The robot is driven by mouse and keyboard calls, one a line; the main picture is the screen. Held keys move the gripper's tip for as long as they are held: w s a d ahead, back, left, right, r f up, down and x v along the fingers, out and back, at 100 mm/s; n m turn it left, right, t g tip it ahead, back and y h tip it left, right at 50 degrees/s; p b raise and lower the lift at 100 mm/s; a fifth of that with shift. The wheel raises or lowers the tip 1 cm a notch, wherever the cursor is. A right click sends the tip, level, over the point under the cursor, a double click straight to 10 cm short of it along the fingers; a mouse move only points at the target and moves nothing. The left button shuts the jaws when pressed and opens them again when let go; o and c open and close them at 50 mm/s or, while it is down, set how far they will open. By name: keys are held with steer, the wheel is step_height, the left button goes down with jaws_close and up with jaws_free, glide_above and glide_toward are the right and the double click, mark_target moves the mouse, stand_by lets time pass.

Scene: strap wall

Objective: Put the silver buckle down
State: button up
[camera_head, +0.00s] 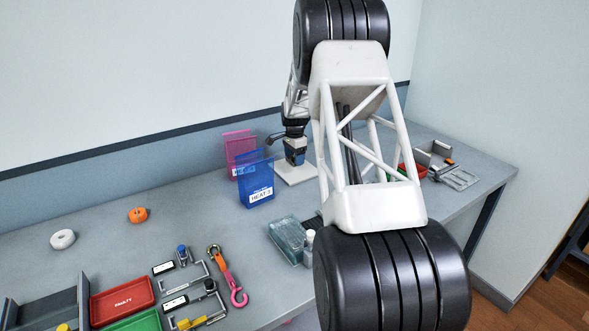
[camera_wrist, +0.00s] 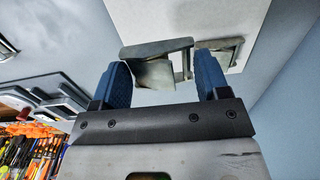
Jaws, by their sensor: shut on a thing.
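My gripper (camera_head: 294,152) is at the back of the bench, above a white plate (camera_head: 298,173). The wrist view shows its two blue fingers (camera_wrist: 160,80) shut on the silver buckle (camera_wrist: 152,50), a grey metal frame that sits tilted between them. A second grey metal piece (camera_wrist: 230,46) shows beside the right finger; I cannot tell whether it is part of the buckle. In the head view the buckle is too small and hidden to make out, so its height above the plate is unclear.
A blue holder (camera_head: 256,180) and a pink one (camera_head: 238,150) stand just left of the plate. A clear box (camera_head: 287,238), a pink-orange strap with hook (camera_head: 228,272), a red tray (camera_head: 122,299) and a green tray (camera_head: 135,322) lie nearer.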

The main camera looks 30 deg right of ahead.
mark_target(295, 174)
steer(key=shift+f, duration=0.25)
steer(key=shift+f, duration=2.45)
steer(key=shift+f, duration=0.15)
steer(key=o, duration=1)
steer(key=shift+c, duration=0.2)
step_height(295, 174, up, 12)
steer(key=shift+r, duration=0.15)
